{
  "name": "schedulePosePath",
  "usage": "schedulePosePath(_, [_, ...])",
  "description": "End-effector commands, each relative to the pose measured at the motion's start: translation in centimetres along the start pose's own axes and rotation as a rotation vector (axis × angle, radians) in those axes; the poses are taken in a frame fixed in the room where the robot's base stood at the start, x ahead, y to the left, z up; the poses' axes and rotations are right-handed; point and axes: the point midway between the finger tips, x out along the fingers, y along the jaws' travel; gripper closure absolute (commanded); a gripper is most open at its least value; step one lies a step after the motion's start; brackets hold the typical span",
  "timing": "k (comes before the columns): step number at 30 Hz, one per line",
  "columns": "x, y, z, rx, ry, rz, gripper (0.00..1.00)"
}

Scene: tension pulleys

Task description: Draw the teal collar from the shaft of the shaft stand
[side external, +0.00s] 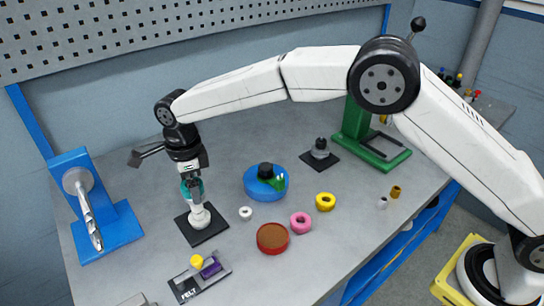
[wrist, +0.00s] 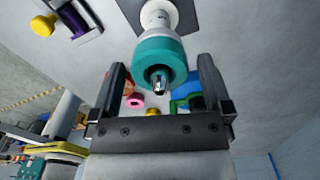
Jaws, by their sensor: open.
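The teal collar (side external: 186,191) sits around the shaft of the shaft stand, above its white body (side external: 201,218) on a black square plate (side external: 203,236). In the wrist view the teal collar (wrist: 150,50) shows as a ring, with the shaft's metal tip (wrist: 160,82) standing out of its middle. My gripper (side external: 190,178) points down directly over the stand. In the wrist view my gripper (wrist: 163,72) has its two black fingers apart, one on each side of the shaft tip. I see gaps between the fingers and the collar. My gripper partly hides the collar in the side view.
A blue stand (side external: 120,232) with a metal spindle is at the left. A black tray (side external: 210,282) with yellow and purple parts lies in front. White (side external: 245,207), pink (side external: 292,223) and yellow (side external: 326,210) rings, a red dish (side external: 259,239) and a blue round holder (side external: 254,190) are to the right.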

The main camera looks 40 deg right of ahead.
Motion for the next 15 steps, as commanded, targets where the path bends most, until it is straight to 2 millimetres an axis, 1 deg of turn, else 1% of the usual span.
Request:
schedulePosePath(5, [0.01, 0.00, 0.00, 0.000, 0.000, 0.000, 0.00])
schedulePosePath(8, [-0.01, 0.00, 0.00, 0.000, 0.000, 0.000, 0.29])
schedulePosePath(9, [-0.02, 0.00, 0.01, 0.000, 0.000, 0.000, 0.41])
schedulePosePath(11, [-0.02, -0.01, 0.01, 0.000, 0.000, 0.000, 0.60])
schedulePosePath(12, [-0.03, -0.01, 0.01, 0.000, 0.000, 0.000, 0.73])
schedulePosePath(13, [-0.03, -0.01, 0.01, 0.000, 0.000, -0.001, 0.83])
schedulePosePath(14, [-0.05, -0.02, 0.01, 0.000, -0.001, -0.001, 0.87])
schedulePosePath(15, [-0.06, -0.02, 0.02, 0.000, -0.001, -0.001, 0.87])
